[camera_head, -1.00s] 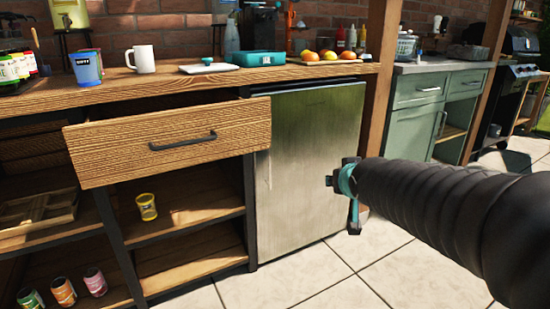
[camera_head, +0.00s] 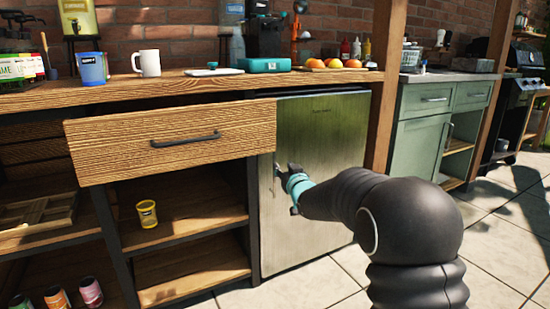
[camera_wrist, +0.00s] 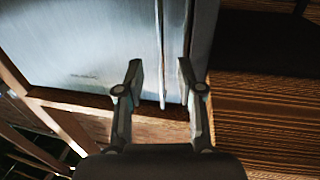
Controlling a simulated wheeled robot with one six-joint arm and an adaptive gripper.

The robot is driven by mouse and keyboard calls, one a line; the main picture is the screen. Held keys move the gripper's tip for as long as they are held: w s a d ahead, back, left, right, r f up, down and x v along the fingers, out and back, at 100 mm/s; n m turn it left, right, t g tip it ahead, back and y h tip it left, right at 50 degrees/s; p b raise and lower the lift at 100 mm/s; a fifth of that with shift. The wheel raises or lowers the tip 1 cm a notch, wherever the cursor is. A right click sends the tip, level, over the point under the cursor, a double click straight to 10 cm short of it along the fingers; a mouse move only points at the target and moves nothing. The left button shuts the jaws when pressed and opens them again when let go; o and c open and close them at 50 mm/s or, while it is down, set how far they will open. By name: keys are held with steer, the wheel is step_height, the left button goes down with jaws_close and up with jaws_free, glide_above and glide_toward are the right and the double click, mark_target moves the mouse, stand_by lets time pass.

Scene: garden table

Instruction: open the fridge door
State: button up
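The fridge (camera_head: 330,130) is a brushed-metal unit under the wooden counter, and its door looks shut. In the wrist view the door (camera_wrist: 80,45) fills the upper left. A thin metal handle bar (camera_wrist: 162,60) runs along the door's side edge there. My gripper (camera_head: 281,172) is at the left edge of the door in the head view, where it hides most of the handle. In the wrist view my gripper (camera_wrist: 161,75) is open, with the end of the handle bar showing between its two fingers. I cannot tell whether either finger touches it.
A wooden drawer (camera_head: 185,140) sticks out just left of the fridge, close to my gripper. A wooden post (camera_head: 387,85) and green cabinets (camera_head: 420,140) stand to the right. The tiled floor (camera_head: 330,280) before the fridge is clear apart from my arm.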

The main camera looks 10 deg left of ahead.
mark_target(275, 156)
steer(key=x, duration=1.1)
steer(key=shift+w, duration=0.1)
jaws_close()
